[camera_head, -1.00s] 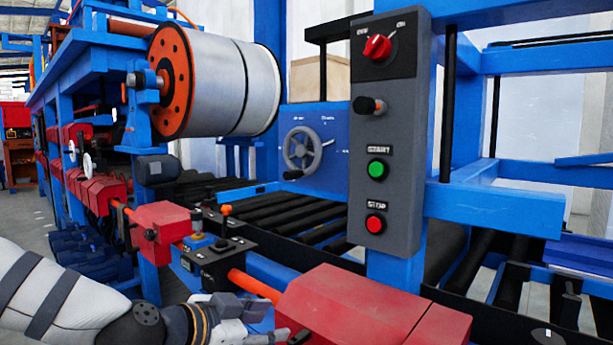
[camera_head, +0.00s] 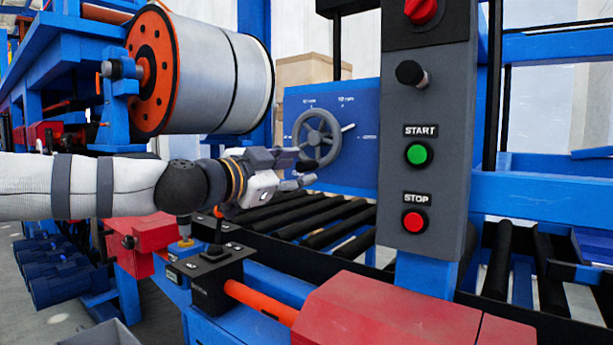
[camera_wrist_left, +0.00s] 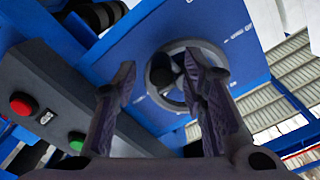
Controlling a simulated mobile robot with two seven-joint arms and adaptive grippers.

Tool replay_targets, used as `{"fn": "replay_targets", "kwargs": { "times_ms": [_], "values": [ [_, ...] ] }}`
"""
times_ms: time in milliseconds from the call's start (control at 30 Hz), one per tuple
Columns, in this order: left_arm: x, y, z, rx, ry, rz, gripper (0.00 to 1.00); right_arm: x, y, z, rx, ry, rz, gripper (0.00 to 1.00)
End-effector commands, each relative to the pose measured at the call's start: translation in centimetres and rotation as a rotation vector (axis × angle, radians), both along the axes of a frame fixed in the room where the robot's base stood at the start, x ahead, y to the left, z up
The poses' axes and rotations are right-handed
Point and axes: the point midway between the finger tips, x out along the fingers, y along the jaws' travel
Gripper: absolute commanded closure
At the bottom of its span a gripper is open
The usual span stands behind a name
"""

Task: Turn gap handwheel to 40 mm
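The gap handwheel (camera_head: 317,139) is a grey spoked wheel with a small handle, on a blue panel (camera_head: 356,165) with white scale marks. The scale lettering is too small to read surely. My left gripper (camera_head: 303,172) is at the wheel's lower left in the head view, its fingers pointing right. In the left wrist view the two fingers (camera_wrist_left: 160,85) stand apart with the handwheel (camera_wrist_left: 180,95) beyond and between them. A dark round knob (camera_wrist_left: 163,72) shows between the fingertips. I cannot tell whether a finger touches the wheel. My right gripper is not in view.
A grey control post with a green START button (camera_head: 418,154) and a red STOP button (camera_head: 415,222) stands right of the wheel. A large metal roll (camera_head: 215,80) hangs at upper left. Black rollers (camera_head: 310,225) lie below, with a red housing (camera_head: 375,315) in front.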

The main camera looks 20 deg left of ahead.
Motion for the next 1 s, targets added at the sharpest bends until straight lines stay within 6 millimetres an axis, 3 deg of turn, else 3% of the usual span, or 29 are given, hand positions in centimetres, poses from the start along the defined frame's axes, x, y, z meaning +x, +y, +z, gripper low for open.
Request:
{"fn": "replay_targets", "kwargs": {
  "times_ms": [200,467,667,1000],
  "values": [
    [2.7,-1.0,0.1,0.001,-0.001,-0.001,0.61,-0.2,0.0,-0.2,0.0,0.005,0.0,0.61],
    [2.9,-1.1,0.2,-0.001,-0.002,0.0,0.61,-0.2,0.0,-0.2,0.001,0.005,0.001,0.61],
    [2.9,-1.1,0.2,-0.001,-0.002,0.0,1.0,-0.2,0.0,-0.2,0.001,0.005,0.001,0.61],
    [2.9,-1.2,0.2,-0.022,0.006,0.0,1.0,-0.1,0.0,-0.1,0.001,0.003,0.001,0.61]
  ]
}}
